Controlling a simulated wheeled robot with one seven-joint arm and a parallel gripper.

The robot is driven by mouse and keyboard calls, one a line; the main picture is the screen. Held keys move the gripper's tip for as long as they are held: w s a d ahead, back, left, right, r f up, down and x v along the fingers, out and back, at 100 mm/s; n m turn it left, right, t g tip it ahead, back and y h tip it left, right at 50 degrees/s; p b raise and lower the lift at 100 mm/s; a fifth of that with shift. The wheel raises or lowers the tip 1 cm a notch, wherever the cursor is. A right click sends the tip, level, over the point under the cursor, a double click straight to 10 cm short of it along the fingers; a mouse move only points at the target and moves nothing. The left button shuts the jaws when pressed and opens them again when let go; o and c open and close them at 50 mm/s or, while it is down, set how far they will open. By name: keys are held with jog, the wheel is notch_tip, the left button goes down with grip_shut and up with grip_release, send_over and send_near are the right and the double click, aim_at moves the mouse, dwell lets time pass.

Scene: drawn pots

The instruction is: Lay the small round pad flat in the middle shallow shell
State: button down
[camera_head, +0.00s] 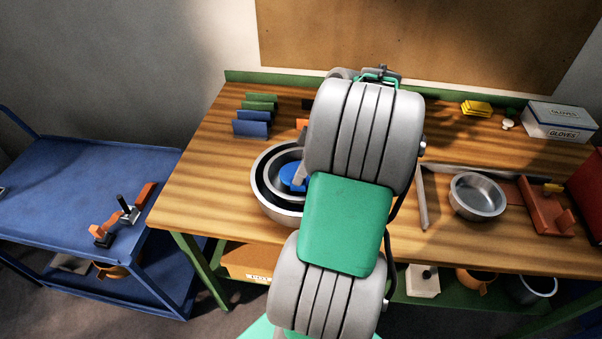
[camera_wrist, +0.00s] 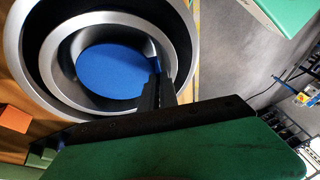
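The small round blue pad (camera_wrist: 112,74) shows in the wrist view over the inner grey shell. It also shows in the head view (camera_head: 293,177), partly hidden by my arm. The shells are nested: a wide outer one with a grey rim (camera_wrist: 20,72) and dark inside, and a smaller grey one (camera_wrist: 68,50) within it. My gripper (camera_wrist: 157,80) has its two dark fingers close together at the pad's right edge and appears shut on that edge. Whether the pad touches the shell below is not clear. In the head view my arm hides the fingers.
Blue and green blocks (camera_head: 252,122) stand behind the shells on the wooden bench. A metal pan (camera_head: 478,196), a red-brown holder (camera_head: 545,207) and a glove box (camera_head: 560,121) are to the right. A blue cart (camera_head: 85,190) stands at left.

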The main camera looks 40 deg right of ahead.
jog(key=shift+f+b, duration=0.3)
jog(key=shift+f, duration=0.2)
jog(key=c, duration=1.6)
grip_release()
jog(key=p+v, duration=0.7)
jog(key=v, duration=0.6)
jog(key=w+a+r+m+h, duration=0.1)
jog(key=w+a+r, duration=0.1)
jog(key=w+a, duration=0.5)
jog(key=w+a+r+m+h, duration=0.1)
jog(key=w+a+r+m, duration=0.1)
jog(key=a, duration=0.9)
jog(key=s+a+m+t+h, duration=0.1)
jog(key=s+a, duration=0.1)
jog(key=a, duration=0.1)
jog(key=s+a+f+m+t, duration=0.1)
jog(key=a, duration=0.3)
jog(key=s+a+m+t+h, duration=0.1)
jog(key=s+a, duration=0.1)
jog(key=a, duration=0.2)
jog(key=shift+s+f+m+h, duration=0.25)
jog(key=shift+s+m+h, duration=0.05)
jog(key=shift+s+m, duration=0.1)
